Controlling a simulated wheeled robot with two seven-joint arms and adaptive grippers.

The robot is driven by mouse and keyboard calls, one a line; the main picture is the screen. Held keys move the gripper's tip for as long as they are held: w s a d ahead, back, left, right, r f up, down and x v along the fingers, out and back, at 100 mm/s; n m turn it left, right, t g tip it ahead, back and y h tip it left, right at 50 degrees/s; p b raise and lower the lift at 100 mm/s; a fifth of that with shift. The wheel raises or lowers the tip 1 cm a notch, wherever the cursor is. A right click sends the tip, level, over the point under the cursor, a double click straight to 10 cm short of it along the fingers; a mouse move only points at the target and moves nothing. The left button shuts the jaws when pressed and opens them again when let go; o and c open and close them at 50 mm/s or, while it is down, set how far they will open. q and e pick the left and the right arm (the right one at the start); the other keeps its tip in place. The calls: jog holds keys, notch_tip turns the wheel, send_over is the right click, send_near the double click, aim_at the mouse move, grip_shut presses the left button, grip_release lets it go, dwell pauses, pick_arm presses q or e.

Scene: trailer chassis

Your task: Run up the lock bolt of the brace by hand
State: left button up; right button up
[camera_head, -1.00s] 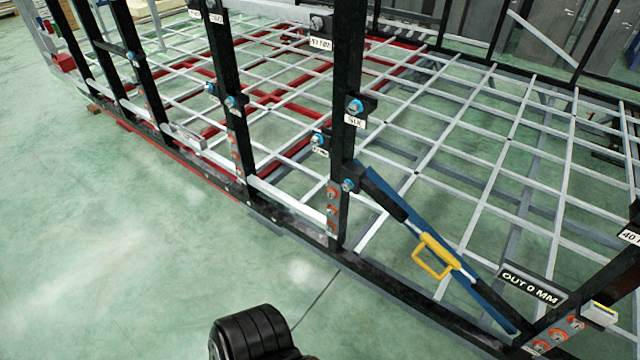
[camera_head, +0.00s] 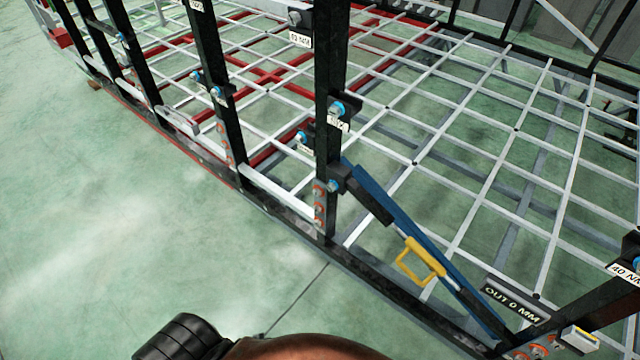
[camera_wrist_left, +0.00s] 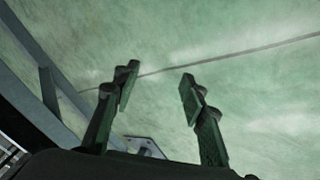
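The brace (camera_head: 383,218) runs diagonally from the black upright post (camera_head: 328,120) down to the right, in the head view. It has a blue bar, a black sleeve and a yellow handle (camera_head: 420,261). A blue-headed bolt (camera_head: 334,186) shows at its upper end by the post. I cannot tell which bolt is the lock bolt. My left gripper (camera_wrist_left: 158,82) is open and empty in the left wrist view, its two fingers apart above the green floor. The brace is not recognisable in that view. My right gripper is not in view.
A sign reading "OUT 0 MM" (camera_head: 513,302) stands by the brace's lower end. The black side rail (camera_head: 385,292) and white floor grid (camera_head: 470,205) bound the chassis. Other posts carry blue bolts and labels. Green floor (camera_head: 110,230) is free at the left.

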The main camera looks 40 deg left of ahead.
pick_arm(q)
jog(key=w+a+r+n+t+p, duration=0.3)
jog(key=w+r+n, duration=0.5)
jog(key=w+r, duration=0.85)
jog(key=n+t+h+p, duration=0.1)
jog(key=n+t+p, duration=0.75)
jog(key=n, duration=0.75)
send_near(330, 188)
jog(key=w+f+t+b, duration=0.1)
jog(key=f+b, duration=0.1)
jog(key=w, duration=0.4)
jog(key=w+r+p, duration=0.1)
jog(key=w, duration=0.1)
jog(key=shift+w+d, duration=0.2)
jog(key=shift+w, duration=0.2)
jog(key=shift+w+f, duration=0.1)
jog(key=shift+w, duration=0.4)
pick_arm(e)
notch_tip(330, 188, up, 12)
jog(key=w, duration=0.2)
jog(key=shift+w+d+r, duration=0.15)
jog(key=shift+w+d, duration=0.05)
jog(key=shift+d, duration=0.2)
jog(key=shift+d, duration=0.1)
pick_arm(q)
jog(key=shift+c, duration=0.6)
